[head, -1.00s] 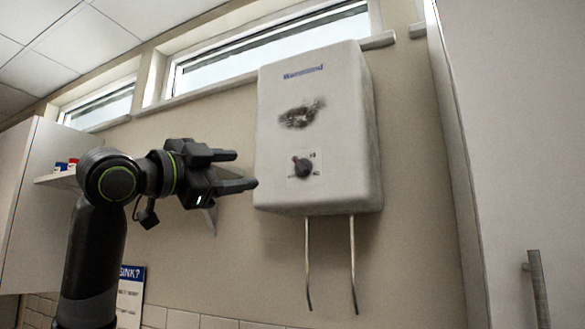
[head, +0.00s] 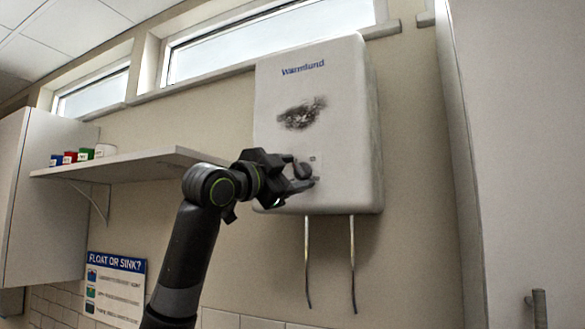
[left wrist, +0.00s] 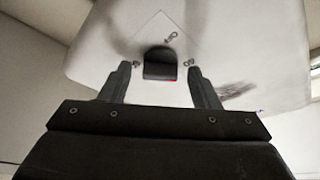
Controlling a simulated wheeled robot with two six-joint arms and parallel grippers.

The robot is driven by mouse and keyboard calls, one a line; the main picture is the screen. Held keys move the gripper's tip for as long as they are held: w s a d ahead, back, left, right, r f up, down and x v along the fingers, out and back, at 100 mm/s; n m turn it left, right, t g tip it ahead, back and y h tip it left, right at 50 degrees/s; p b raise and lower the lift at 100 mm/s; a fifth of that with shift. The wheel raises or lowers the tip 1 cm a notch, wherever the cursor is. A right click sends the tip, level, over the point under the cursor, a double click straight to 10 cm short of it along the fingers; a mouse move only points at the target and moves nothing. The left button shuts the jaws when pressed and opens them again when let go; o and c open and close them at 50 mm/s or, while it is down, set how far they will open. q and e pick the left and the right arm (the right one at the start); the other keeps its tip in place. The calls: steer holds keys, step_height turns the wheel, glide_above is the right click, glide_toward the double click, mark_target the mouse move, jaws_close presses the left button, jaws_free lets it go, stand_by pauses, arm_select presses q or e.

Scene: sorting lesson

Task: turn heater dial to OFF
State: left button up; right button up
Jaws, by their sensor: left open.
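The white heater (head: 345,130) hangs on the wall, with a dark smudge on its front. Its dark dial (head: 303,170) sits low on the front face. In the left wrist view the dial (left wrist: 160,64) shows as a dark knob with a small red mark at its edge, on a square plate with small marks around it. My left gripper (head: 306,175) is open at the dial. In the left wrist view its fingers (left wrist: 164,80) stand on either side of the dial, with gaps between. The dial's setting is too small to read. My right gripper is not in view.
A wall shelf (head: 130,165) with several small coloured containers (head: 84,155) is left of the heater, behind my left arm. Two pipes (head: 330,265) hang below the heater. A tall white cabinet (head: 520,150) stands at the right. A "Float or sink?" poster (head: 117,285) is low left.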

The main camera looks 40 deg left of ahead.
arm_select(q)
steer(key=c, duration=1)
steer(key=shift+f+n, duration=0.1)
steer(key=shift+n, duration=0.2)
